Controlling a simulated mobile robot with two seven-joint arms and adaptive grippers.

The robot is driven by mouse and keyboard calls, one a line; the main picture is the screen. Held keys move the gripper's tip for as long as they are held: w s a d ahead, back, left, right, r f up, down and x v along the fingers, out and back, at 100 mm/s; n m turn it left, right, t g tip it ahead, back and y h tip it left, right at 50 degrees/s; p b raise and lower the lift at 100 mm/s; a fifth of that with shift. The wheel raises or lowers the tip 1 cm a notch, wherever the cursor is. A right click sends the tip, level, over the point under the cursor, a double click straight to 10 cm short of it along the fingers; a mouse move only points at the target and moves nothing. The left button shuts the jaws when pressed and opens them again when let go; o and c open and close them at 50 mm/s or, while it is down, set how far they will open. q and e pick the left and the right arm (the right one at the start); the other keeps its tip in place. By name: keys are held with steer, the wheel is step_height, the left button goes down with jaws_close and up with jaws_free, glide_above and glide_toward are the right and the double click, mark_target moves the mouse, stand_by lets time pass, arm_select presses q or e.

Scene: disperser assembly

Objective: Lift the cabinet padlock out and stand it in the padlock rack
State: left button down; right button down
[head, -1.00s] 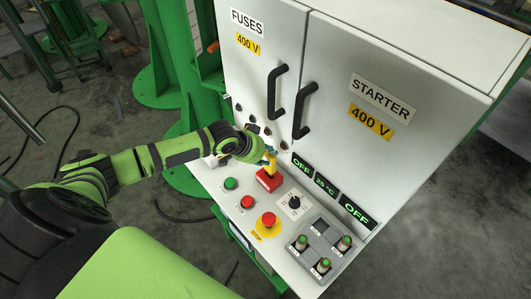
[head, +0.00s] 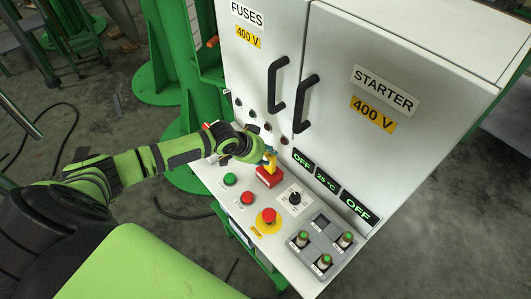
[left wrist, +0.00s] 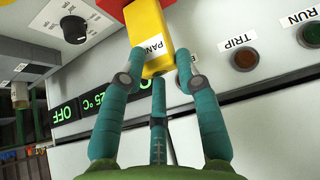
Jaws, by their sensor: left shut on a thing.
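A yellow block (left wrist: 150,32) with a white label starting "PAN" fills the top middle of the left wrist view. I take it for the cabinet padlock; no shackle shows. Its far end meets a red block (head: 269,177), which stands on the sloping panel in the head view. I cannot tell whether the yellow part sits in the red one or just touches it. My left gripper (head: 269,157) is shut on the yellow block's near end; its teal fingers (left wrist: 160,62) lie around it. I cannot pick out the padlock rack with certainty. My right gripper is out of view.
On the panel are a rotary knob (head: 295,197), a red mushroom button (head: 268,215), green (head: 229,179) and red push buttons, and a grey holder (head: 316,224) with several green-topped pieces. Cabinet doors with black handles (head: 306,102) rise just behind the gripper.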

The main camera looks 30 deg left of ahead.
arm_select(q)
steer(key=shift+s+f, duration=0.1)
steer(key=shift+f, duration=0.15)
steer(key=c, duration=0.8)
jaws_free()
steer(key=shift+r, duration=0.1)
steer(key=v, duration=1.1)
steer(key=shift+s+a+r, duration=0.15)
steer(key=shift+s+r, duration=0.05)
steer(key=shift+s, duration=0.1)
